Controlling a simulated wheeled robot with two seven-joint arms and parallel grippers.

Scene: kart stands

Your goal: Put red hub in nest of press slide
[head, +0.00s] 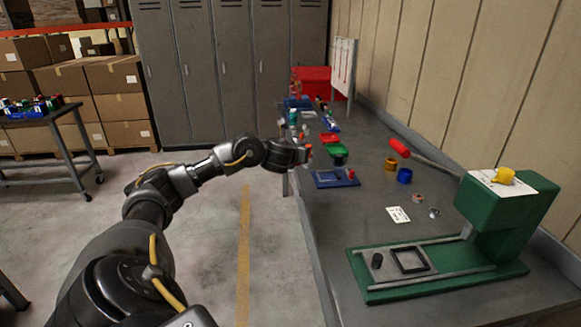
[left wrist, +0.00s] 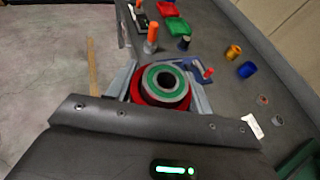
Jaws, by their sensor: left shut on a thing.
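My left gripper (head: 306,154) is held out over the near left edge of the bench. In the left wrist view its fingers (left wrist: 166,88) are shut around the red hub (left wrist: 137,91), which shows a green ring and a grey centre with a dark hole. In the head view the hub is mostly hidden by the gripper. The green press (head: 512,222) stands at the right of the bench. The gripper is well to the left of and beyond the nest. My right gripper is not in view.
A blue fixture with a red knob (head: 337,178) lies near the gripper. Green (head: 330,138) and red bins, a yellow cup (head: 391,164), a blue cup (head: 404,176) and a white card (head: 398,214) are on the bench.

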